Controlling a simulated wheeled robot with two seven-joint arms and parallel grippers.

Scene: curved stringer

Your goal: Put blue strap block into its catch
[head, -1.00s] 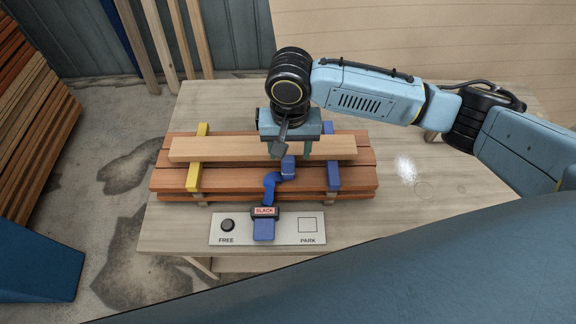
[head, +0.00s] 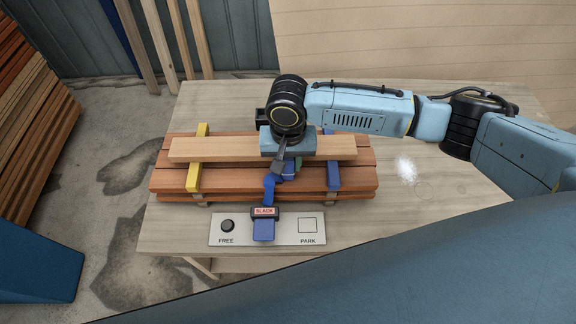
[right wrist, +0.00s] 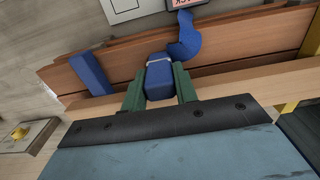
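The blue strap block (head: 289,173) is at the free end of a blue strap (head: 269,186), low in front of the pale top board (head: 215,149). It shows better in the right wrist view (right wrist: 159,76), upright between green fingers. My right gripper (right wrist: 160,88) has a finger on each side of it, with no clear gap, and appears shut on it. In the head view the gripper body and a grey part hide much of the block. The strap comes from a dark buckle marked SLACK (head: 264,212). I cannot make out the catch. My left gripper is not in view.
A yellow bar (head: 194,178) and a blue bar (head: 333,177) cross the stacked boards (head: 230,181). A pale panel (head: 285,231) marked FREE and PARK lies in front. The table (head: 420,200) is clear to the right.

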